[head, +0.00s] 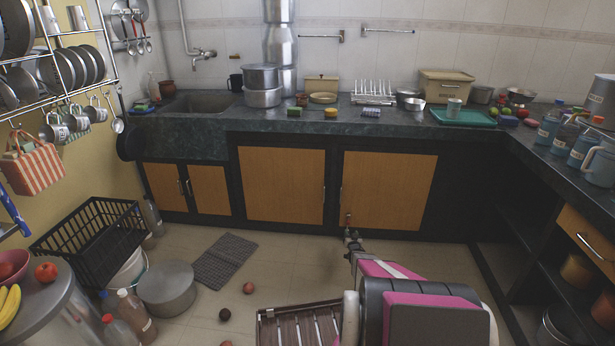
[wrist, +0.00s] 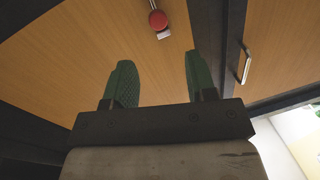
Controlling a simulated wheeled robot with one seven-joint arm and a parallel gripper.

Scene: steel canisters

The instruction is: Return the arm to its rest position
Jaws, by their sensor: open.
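My gripper (head: 352,236) is in front of the lower cabinets in the head view, low and near the right wooden door (head: 390,190). In the wrist view my gripper (wrist: 158,62) shows two green textured fingers spread apart, with nothing between them. A red round knob-like thing (wrist: 158,20) on a pale base shows beyond the fingertips, against the wood; a small red spot also shows just above the gripper in the head view (head: 348,218). My pink and grey arm reaches forward from the bottom of the head view.
The counter (head: 215,122) above holds steel pots (head: 262,77), a tall steel canister stack (head: 279,45), a dish rack (head: 373,91) and a green tray (head: 463,116). A black crate (head: 90,240) stands left. A slatted wooden piece (head: 300,325) lies close left of my arm.

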